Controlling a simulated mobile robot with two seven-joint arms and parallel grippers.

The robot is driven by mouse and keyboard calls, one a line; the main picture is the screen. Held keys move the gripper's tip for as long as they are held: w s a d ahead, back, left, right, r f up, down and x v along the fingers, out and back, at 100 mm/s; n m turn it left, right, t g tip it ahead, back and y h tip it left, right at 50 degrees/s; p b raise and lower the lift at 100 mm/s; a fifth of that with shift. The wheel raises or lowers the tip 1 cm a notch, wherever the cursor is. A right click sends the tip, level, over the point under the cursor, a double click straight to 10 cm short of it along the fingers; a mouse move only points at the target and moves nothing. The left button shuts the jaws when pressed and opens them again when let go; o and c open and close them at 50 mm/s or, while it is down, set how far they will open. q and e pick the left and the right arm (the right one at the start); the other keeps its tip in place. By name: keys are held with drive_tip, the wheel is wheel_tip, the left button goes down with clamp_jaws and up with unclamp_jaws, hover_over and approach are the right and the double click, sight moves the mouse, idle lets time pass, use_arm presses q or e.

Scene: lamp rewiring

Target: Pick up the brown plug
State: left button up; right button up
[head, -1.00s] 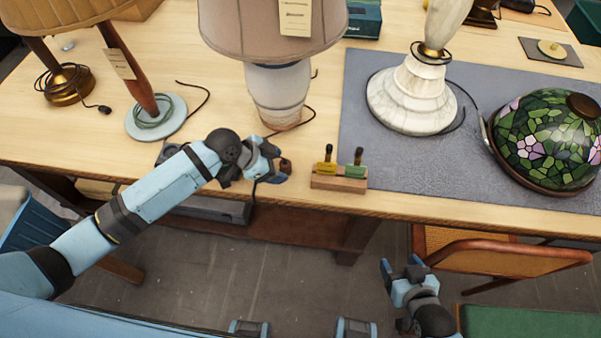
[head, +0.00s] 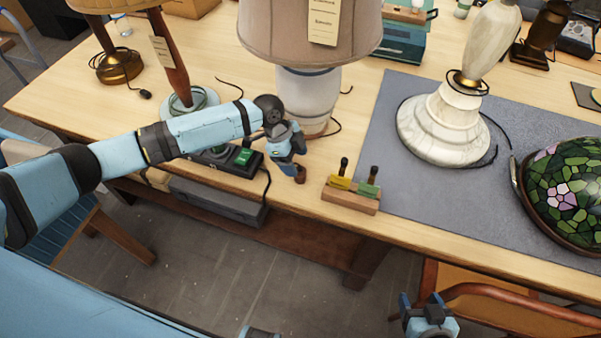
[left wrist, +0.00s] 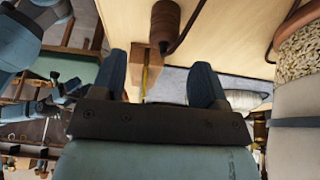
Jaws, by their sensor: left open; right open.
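The brown plug (head: 300,175) is on the table near its front edge, just below the fingertips of my left gripper (head: 290,160). In the left wrist view the plug (left wrist: 165,22), with a dark cord running from its end, shows beyond the gap between the open fingers (left wrist: 160,78). The fingers are not around it there. My left gripper is open and empty; in the head view it partly hides the area around the plug. My right gripper (head: 428,303) is open and empty, low at the right beyond the table's front edge, near a chair.
A wooden block (head: 350,200) with yellow and green tools stands just right of the plug. A lamp (head: 307,92) with a beige shade stands behind. A black box (head: 230,163) with a green switch is left of my gripper. A grey mat (head: 390,190) lies to the right.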

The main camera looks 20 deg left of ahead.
sight(298, 169)
use_arm(q)
drive_tip(key=x, duration=0.2)
drive_tip(key=p+x, duration=0.1)
drive_tip(key=x, duration=0.3)
drive_tip(key=shift+w+a+f, duration=0.15)
drive_tip(key=shift+a+f, duration=0.1)
drive_tip(key=shift+f, duration=0.1)
drive_tip(key=shift+c, duration=0.2)
drive_tip(key=c, duration=1)
